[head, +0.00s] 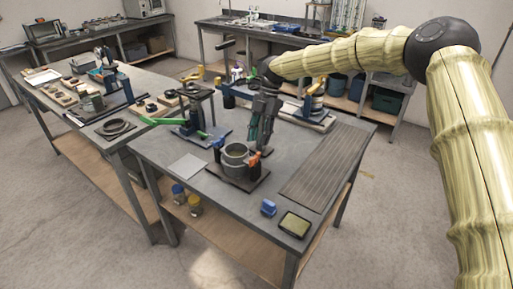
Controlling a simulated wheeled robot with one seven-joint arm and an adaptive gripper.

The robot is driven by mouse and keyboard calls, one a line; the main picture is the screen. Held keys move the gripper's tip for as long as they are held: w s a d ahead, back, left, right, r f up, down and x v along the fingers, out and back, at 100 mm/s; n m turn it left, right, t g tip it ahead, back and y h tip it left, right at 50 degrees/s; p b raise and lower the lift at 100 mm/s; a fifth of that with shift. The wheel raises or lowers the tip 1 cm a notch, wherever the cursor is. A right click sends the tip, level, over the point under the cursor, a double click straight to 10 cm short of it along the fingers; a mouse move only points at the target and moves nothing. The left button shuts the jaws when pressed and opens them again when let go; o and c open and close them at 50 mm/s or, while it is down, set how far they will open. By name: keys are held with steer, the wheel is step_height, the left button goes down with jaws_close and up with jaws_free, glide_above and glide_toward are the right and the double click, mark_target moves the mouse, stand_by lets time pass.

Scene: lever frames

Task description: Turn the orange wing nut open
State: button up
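The orange wing nut (254,159) is a small orange piece at the right side of a grey round pot (235,163) on a dark base plate on the front table. My gripper (261,148) points down from above, just over the wing nut and close to it. Its dark fingers partly cover the area behind the wing nut. I cannot tell whether the fingers touch it or how far apart they are. A blue piece (216,144) sits at the left side of the pot.
A blue stand with a green lever (160,121) is left of the pot. A blue block (268,207), a dark tray with a yellow-green top (294,225) and a ribbed mat (326,168) lie to the right. A grey plate (187,167) lies left.

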steer(key=v, duration=0.5)
steer(key=shift+w+d+r, duration=0.1)
steer(key=shift+w+r, duration=0.05)
steer(key=shift+r, duration=0.2)
